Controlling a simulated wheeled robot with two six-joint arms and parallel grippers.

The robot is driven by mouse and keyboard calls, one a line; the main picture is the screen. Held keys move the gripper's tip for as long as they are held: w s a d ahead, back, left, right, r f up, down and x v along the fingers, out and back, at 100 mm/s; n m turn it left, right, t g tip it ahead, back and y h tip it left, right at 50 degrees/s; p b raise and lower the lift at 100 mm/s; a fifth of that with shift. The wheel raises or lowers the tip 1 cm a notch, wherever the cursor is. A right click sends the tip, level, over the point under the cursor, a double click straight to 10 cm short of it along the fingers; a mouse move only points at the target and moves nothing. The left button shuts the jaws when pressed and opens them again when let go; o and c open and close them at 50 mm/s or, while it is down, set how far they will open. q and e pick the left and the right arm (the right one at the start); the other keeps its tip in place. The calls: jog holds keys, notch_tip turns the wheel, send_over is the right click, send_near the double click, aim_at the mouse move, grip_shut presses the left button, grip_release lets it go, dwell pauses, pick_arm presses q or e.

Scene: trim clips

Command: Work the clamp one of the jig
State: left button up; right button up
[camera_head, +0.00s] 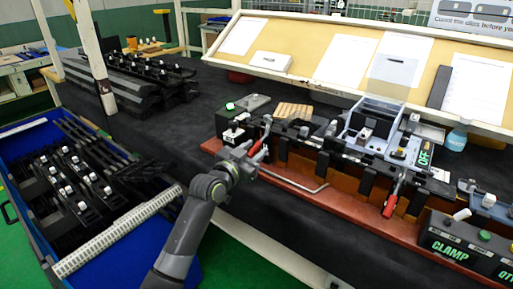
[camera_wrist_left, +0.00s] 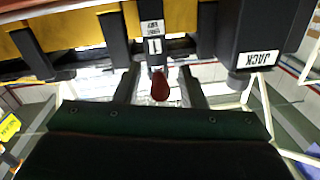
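The jig (camera_head: 330,195) is a long wooden and black fixture on the dark bench. At its left end is a clamp with a red handle (camera_head: 261,139), standing up at a slant. My left gripper (camera_head: 254,149) is at this handle. In the left wrist view, the red handle (camera_wrist_left: 160,86) lies between the two dark fingers of my left gripper (camera_wrist_left: 158,88). A gap shows on each side of the handle, so the fingers look open around it. A label with "1" (camera_wrist_left: 154,46) is just above it. My right gripper is in neither view.
A second red-handled clamp (camera_head: 392,198) is at the jig's right. A box marked CLAMP (camera_head: 450,250) stands at the lower right. A blue bin (camera_head: 28,150) of black parts is at the left. A black block marked JACK (camera_wrist_left: 262,58) is near the left gripper.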

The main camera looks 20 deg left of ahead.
pick_arm(q)
jog(key=shift+x, duration=0.8)
grip_shut()
